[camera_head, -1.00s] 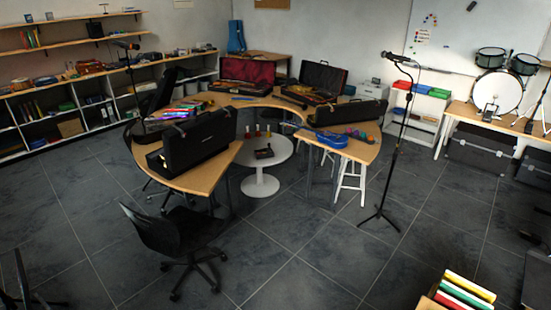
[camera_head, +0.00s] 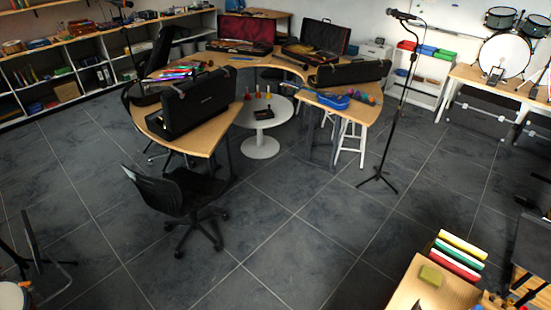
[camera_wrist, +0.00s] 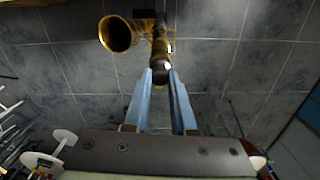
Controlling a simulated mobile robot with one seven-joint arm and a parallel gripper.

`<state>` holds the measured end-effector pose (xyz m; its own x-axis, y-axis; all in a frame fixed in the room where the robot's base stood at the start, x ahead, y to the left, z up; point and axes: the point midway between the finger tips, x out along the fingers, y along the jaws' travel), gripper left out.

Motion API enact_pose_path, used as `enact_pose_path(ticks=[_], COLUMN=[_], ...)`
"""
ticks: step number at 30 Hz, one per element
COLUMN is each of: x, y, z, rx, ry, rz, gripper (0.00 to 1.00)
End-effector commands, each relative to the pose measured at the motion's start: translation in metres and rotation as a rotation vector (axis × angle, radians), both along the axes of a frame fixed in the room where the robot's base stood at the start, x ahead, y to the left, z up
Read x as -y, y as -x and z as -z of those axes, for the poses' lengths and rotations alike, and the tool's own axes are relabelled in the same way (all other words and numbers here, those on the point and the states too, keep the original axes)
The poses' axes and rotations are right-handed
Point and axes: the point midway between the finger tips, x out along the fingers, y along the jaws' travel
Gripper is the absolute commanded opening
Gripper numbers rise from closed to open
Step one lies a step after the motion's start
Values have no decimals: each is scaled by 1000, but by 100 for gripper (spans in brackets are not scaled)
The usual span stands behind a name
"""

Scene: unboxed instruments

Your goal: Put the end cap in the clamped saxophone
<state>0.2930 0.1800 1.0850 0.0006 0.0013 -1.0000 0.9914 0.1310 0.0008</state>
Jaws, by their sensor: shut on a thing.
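In the wrist view the brass saxophone (camera_wrist: 159,46) is at the top, with its flared bell (camera_wrist: 118,34) open on the left and its narrower tube beside it. My gripper (camera_wrist: 160,74), two blue-grey fingers, points at the lower end of that tube. It is shut on a small dark piece, the end cap (camera_wrist: 161,69), which shows between the fingertips. The cap lines up with the tube's end; I cannot tell whether it is inside it or only in front of it. The clamp is not clear. The head view shows neither saxophone nor gripper.
In the head view, a curved wooden desk with a black instrument case (camera_head: 199,101) stands past an office chair (camera_head: 180,192). A microphone stand (camera_head: 385,135) is to the right. Tiled floor between is open.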

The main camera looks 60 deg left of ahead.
Motion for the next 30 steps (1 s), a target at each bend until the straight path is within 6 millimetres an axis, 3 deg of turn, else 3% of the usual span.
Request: enact_pose_path(ticks=[30], x=[0], y=[0], z=[8], rx=[-1], ry=[0], rz=[0], gripper=[0])
